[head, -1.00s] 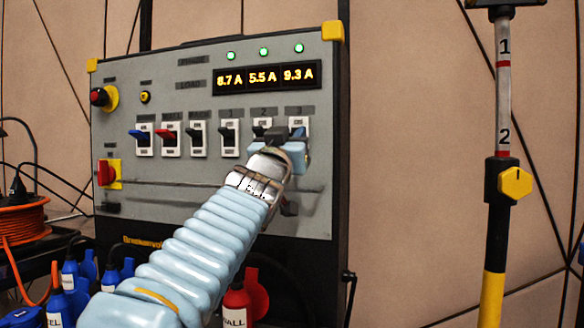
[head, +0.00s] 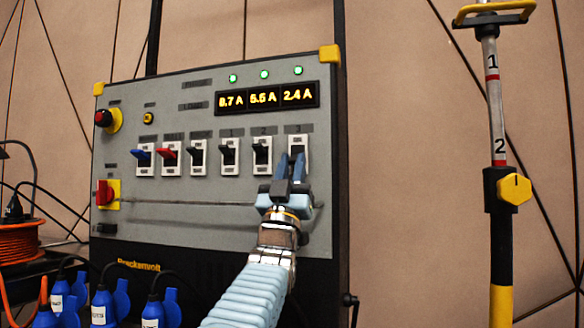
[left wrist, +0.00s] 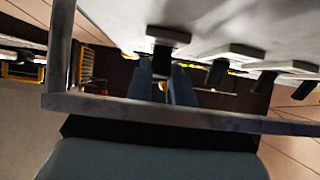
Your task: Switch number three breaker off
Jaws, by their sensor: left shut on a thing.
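The number three breaker (head: 297,140) is the rightmost in the row on the grey panel (head: 180,240), with a white plate under the label 3. My left gripper (head: 291,168) is in front of it, its blue fingers covering the lower plate and the lever. In the left wrist view the two fingertips (left wrist: 164,78) stand on either side of a dark lever (left wrist: 161,60), shut on it. The exact lever angle is hidden in the head view. The display (head: 267,97) reads 8.7 A, 5.5 A and 2.4 A. My right gripper is not in view.
Breaker number two (head: 262,155) is close to the left of my fingers, with more breakers farther left. A horizontal rail (head: 180,204) runs below the row and crosses the left wrist view (left wrist: 190,112). A yellow-black pole (head: 500,230) stands to the right.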

